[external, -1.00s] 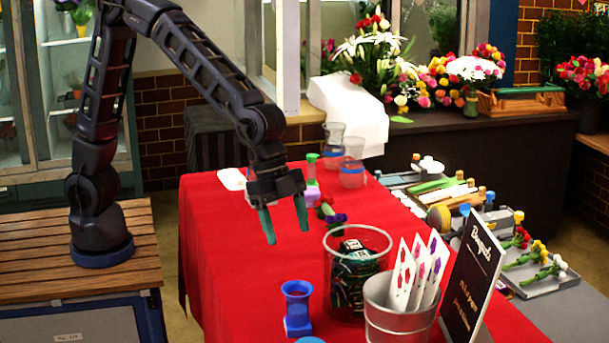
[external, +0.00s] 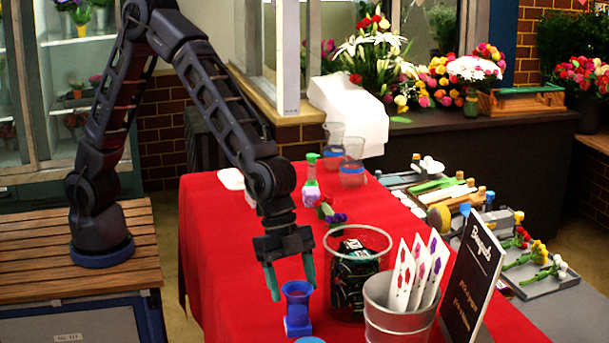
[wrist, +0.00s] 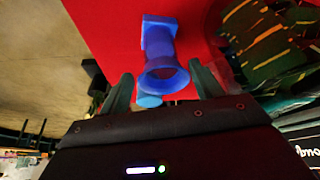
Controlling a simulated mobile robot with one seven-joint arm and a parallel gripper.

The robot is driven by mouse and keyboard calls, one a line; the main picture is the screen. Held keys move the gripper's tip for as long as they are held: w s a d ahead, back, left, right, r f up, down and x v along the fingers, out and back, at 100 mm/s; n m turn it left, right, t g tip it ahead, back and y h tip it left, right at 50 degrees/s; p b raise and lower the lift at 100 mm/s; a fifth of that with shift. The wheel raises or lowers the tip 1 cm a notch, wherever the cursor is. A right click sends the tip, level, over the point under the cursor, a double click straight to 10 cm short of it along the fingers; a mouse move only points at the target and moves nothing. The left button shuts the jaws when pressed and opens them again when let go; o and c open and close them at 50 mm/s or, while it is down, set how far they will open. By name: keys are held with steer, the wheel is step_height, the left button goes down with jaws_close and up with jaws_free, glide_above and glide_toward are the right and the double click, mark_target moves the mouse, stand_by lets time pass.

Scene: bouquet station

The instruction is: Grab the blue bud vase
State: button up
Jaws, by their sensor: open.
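The blue bud vase (external: 298,309) stands upright on the red-covered table, near its front left edge in the external view. It has a flared mouth and a squarish base. My gripper (external: 291,286) is open, its two green fingers pointing down around the level of the vase's mouth. In the wrist view the vase (wrist: 165,58) lies ahead, between the lines of my open fingers (wrist: 163,95), its flared mouth towards me. Nothing is held. I cannot tell whether a finger touches the vase.
A clear glass container (external: 357,245) with dark packets stands close right of my gripper. A metal bucket (external: 392,320) with seed cards and a black sign (external: 474,275) stand further right. A flat blue object (external: 310,340) lies in front of the vase.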

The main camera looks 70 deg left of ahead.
mark_target(303, 317)
steer(key=x, duration=0.4)
steer(key=shift+w+a+f, duration=0.1)
steer(key=shift+f, duration=0.25)
steer(key=shift+c, duration=0.3)
jaws_close()
